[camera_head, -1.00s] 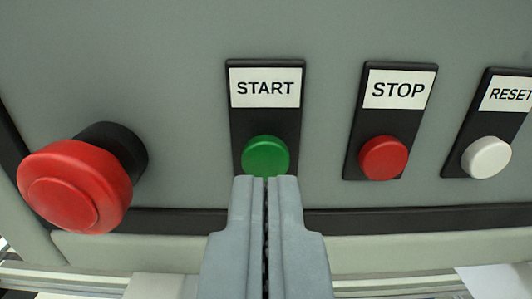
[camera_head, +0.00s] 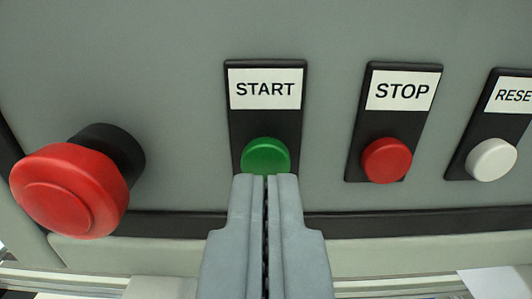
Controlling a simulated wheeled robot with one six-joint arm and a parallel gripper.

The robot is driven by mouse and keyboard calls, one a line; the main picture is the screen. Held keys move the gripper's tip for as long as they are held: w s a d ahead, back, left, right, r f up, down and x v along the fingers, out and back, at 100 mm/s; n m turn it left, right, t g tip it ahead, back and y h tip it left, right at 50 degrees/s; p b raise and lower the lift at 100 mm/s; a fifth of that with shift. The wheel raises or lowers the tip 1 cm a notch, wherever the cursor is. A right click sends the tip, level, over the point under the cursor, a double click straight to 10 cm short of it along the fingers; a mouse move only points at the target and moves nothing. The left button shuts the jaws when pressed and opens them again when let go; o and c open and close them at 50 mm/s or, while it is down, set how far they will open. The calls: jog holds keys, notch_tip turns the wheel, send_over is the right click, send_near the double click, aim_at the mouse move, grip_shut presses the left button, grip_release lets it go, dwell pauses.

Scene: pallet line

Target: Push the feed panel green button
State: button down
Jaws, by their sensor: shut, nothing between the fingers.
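The green button (camera_head: 266,155) sits on a black plate below a white label (camera_head: 265,89) reading START, on a grey panel. My gripper (camera_head: 265,177) is shut and empty, its two grey fingers side by side. The fingertips overlap the lower edge of the green button in the picture and hide it. I cannot tell whether they touch the button or stop just short of it.
A large red mushroom button (camera_head: 68,190) juts out at the left. To the right are a red STOP button (camera_head: 387,160) and a white RESET button (camera_head: 491,159). A dark strip (camera_head: 400,222) and a pale ledge (camera_head: 420,244) run below the buttons.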

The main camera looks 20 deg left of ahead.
jog(key=shift+x, duration=0.85)
dwell(0.6)
jog(key=shift+s, duration=0.1)
jog(key=shift+v, duration=2.4)
jog(key=s+d+f+m+h, duration=0.1)
jog(key=s+d+f, duration=0.1)
jog(key=s+d, duration=0.8)
jog(key=s+d+f+h, duration=0.15)
jog(key=s+d, duration=0.45)
jog(key=s, duration=0.8)
jog(key=s+d+f+m+h, duration=0.1)
jog(key=s+d+f, duration=0.3)
jog(key=s+f, duration=0.6)
jog(key=s+d+f+m+h, duration=0.1)
jog(key=s+d+f, duration=0.3)
jog(key=s+f, duration=0.6)
jog(key=s, duration=0.4)
jog(key=shift+s+d+f, duration=0.25)
jog(key=shift+s+d, duration=0.05)
jog(key=shift+s, duration=0.1)
